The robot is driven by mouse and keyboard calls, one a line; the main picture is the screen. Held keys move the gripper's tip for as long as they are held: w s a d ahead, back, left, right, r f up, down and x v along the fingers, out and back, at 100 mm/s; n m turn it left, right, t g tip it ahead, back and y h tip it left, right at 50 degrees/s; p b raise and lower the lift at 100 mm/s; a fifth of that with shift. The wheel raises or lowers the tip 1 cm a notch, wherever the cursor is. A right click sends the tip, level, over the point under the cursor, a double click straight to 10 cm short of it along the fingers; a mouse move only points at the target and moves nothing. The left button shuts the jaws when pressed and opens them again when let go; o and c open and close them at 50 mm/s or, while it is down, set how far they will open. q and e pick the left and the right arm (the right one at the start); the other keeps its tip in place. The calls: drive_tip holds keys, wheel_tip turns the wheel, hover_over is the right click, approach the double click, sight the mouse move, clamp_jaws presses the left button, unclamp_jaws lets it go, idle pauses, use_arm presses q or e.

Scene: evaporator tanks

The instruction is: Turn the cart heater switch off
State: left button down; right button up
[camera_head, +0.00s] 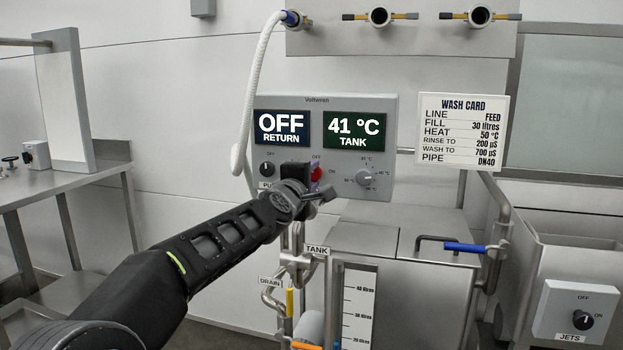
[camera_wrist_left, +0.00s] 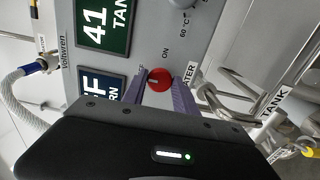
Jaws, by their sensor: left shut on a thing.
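The heater switch is a red round knob (camera_head: 316,173) on the grey control panel (camera_head: 389,132), between OFF and ON marks. My left gripper (camera_head: 311,182) is at this knob and hides part of it and its label. In the left wrist view the red knob (camera_wrist_left: 160,79) sits between the tips of the two purple fingers of my left gripper (camera_wrist_left: 158,86), which is shut on it. The panel's displays read OFF RETURN (camera_head: 282,127) and 41 °C TANK (camera_head: 353,136). My right gripper is not in view.
A black pump knob (camera_head: 267,168) and a temperature dial (camera_head: 364,178) flank the red knob. The tank lid with a blue handle (camera_head: 464,247) lies below right. A white hose (camera_head: 252,90) hangs left of the panel. A jets switch box (camera_head: 574,309) stands at lower right.

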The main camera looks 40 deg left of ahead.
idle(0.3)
use_arm(q)
drive_tip(key=c, duration=1)
unclamp_jaws()
drive_tip(key=p+v, duration=0.1)
drive_tip(key=v, duration=0.6)
drive_tip(key=shift+s+d, duration=0.15)
drive_tip(key=shift+s, duration=0.25)
